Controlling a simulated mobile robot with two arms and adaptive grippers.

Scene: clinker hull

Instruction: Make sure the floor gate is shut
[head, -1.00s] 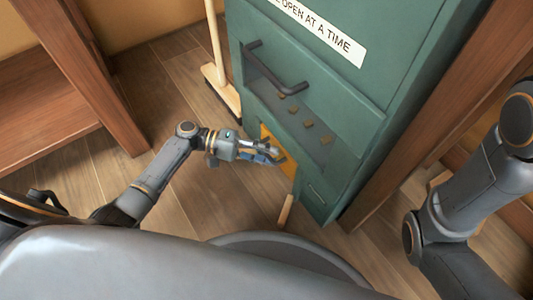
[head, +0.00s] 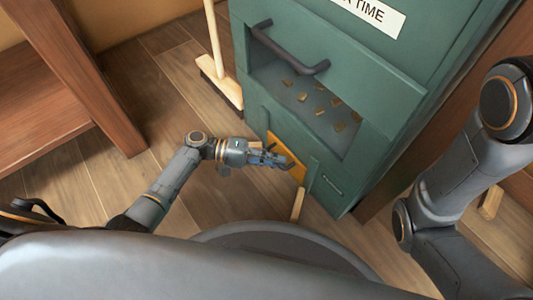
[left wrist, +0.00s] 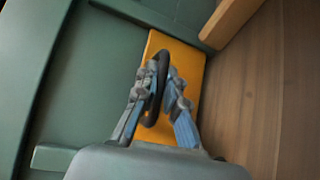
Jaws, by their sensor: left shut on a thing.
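The floor gate is an orange panel (head: 286,154) low in the front of a green cabinet (head: 350,70). It also shows in the left wrist view (left wrist: 184,58), with a dark curved handle (left wrist: 156,95) on it. My left gripper (head: 284,162) is at the panel; in the left wrist view its fingers (left wrist: 162,88) are shut on the handle. The fingers hide part of the panel. I cannot tell whether the panel sits fully flush in its frame. My right arm is at the right of the head view, its gripper out of view.
Above the gate, an open bay (head: 312,105) holds several brown bits, with a dark bar handle (head: 290,48) over it. A broom (head: 222,85) stands left of the cabinet. A wooden piece (head: 297,205) is near the gate's foot. Plank floor (head: 100,190) is clear at left.

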